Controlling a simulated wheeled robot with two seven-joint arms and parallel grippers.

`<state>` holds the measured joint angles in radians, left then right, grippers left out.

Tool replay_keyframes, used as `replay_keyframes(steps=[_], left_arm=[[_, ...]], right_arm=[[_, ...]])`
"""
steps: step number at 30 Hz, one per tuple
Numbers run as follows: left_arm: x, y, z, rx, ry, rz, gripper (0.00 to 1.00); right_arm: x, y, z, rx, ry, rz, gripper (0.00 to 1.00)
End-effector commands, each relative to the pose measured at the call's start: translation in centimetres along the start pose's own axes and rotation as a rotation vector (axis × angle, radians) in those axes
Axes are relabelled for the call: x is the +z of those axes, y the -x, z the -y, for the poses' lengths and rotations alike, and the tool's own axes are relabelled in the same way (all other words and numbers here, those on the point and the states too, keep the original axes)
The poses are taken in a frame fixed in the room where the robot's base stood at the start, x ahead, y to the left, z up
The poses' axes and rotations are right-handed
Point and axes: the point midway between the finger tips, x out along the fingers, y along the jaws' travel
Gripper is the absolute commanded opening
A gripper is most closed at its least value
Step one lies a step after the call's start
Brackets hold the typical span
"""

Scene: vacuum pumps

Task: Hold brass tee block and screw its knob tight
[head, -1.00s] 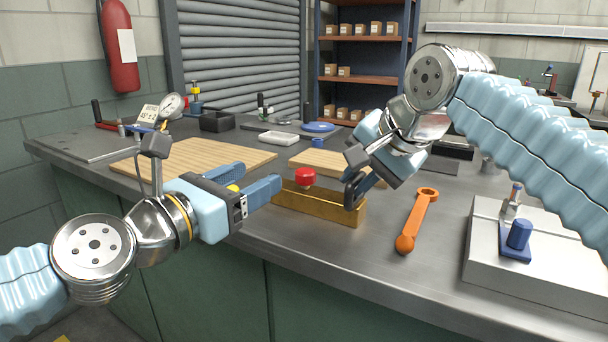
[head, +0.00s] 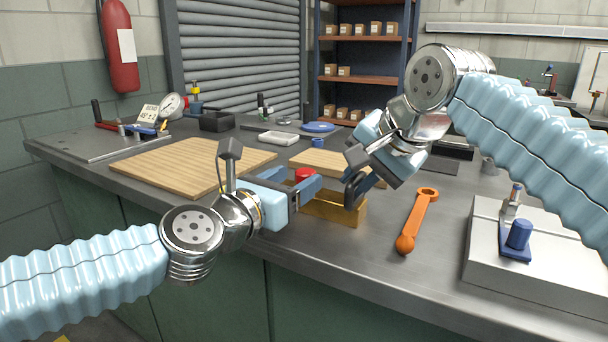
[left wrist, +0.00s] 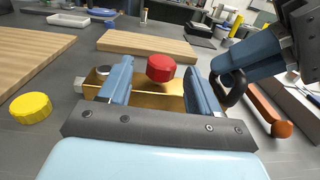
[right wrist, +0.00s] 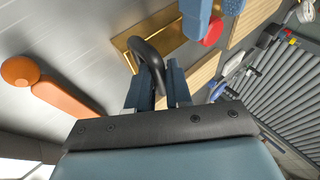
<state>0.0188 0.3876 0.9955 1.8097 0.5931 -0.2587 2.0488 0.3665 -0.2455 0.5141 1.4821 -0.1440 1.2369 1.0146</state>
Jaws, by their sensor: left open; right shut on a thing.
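The brass tee block (head: 337,209) lies on the grey workbench, a long gold bar with a red knob (head: 305,174) on top. In the left wrist view the red knob (left wrist: 161,68) stands between the spread fingers of my left gripper (left wrist: 160,85), with a gap on both sides. My left gripper (head: 304,190) is open at the block's left part. My right gripper (head: 352,187) is shut on the black curved handle (right wrist: 147,58) at the block's right end. In the right wrist view the block (right wrist: 160,30) extends beyond that handle.
An orange wrench (head: 417,222) lies right of the block. A wooden board (head: 190,165) is behind left, a smaller board (head: 325,160) behind. A yellow cap (left wrist: 31,107) lies left of the block in the left wrist view. A grey plate with a blue clamp (head: 517,235) is at right.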

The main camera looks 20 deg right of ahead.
Motion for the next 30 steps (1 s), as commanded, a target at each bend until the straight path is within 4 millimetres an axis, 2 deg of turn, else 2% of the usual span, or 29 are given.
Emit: replay_keyframes(steps=[1, 7, 18, 20, 28, 30], left_arm=[[-0.2, -0.7, 0.3, -0.005, -0.002, 0.000, 0.63], [-0.2, -3.0, 0.1, -0.002, -0.001, 0.000, 0.63], [-0.3, -3.6, 0.1, 0.000, -0.003, -0.001, 0.63], [-0.3, -3.6, 0.1, 0.000, -0.003, -0.001, 0.55], [-0.2, -3.6, 0.0, 0.001, -0.002, 0.000, 0.14], [-0.3, -3.6, 0.0, 0.000, -0.002, -0.001, 0.11]], right_arm=[[0.0, -1.0, -1.1, 0.037, -0.005, 0.015, 0.00], [0.0, -1.0, -1.1, 0.037, -0.005, 0.015, 0.00], [0.0, -1.0, -1.1, 0.037, -0.005, 0.015, 0.00], [0.0, -1.0, -1.1, 0.037, -0.005, 0.015, 0.00], [0.0, -1.0, -1.1, 0.037, -0.005, 0.015, 0.00], [0.0, -1.0, -1.1, 0.037, -0.005, 0.015, 0.00]])
